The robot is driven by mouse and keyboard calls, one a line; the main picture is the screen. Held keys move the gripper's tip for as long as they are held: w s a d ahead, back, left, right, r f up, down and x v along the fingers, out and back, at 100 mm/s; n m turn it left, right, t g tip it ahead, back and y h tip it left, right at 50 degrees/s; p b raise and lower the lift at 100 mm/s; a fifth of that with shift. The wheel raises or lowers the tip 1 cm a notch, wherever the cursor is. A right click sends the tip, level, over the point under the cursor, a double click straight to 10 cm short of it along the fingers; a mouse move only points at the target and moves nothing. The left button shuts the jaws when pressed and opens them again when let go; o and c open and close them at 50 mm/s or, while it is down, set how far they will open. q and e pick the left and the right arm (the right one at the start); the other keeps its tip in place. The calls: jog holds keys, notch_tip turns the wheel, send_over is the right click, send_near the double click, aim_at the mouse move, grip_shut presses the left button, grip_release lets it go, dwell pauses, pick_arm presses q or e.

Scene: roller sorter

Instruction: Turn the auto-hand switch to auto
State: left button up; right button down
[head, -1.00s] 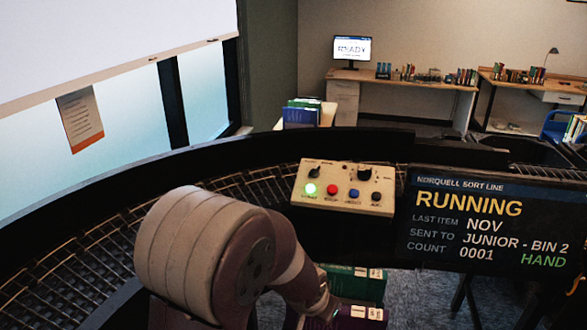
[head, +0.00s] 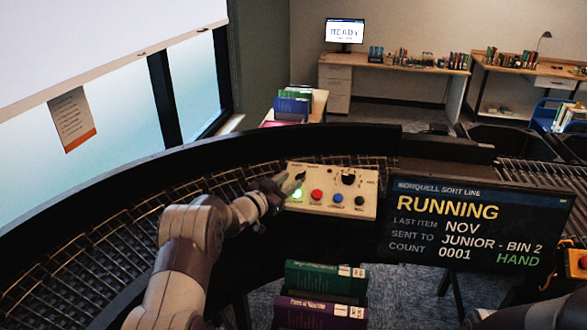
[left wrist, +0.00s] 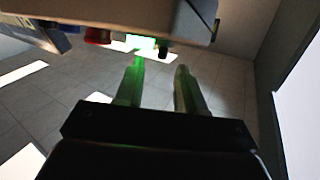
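My left gripper (head: 286,183) is at the panel's left end, close to the small knob; contact cannot be told. In the left wrist view its two fingers (left wrist: 159,68) are apart and empty, below the panel's green light (left wrist: 140,42). The display (head: 480,225) reads RUNNING and HAND.
The curved roller conveyor (head: 130,225) with a dark rim runs around the panel. Books (head: 320,300) stand below the panel. A yellow box with a red button (head: 579,262) is at the right edge. Part of my right arm shows at the lower right.

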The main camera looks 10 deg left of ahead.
aim_at(300, 175)
pick_arm(q)
jog(key=p+x, duration=0.1)
jog(key=x, duration=0.1)
jog(key=shift+w, duration=0.4)
jog(key=shift+w+d, duration=0.15)
jog(key=shift+w, duration=0.1)
jog(key=shift+d, duration=0.25)
jog(key=shift+w, duration=0.1)
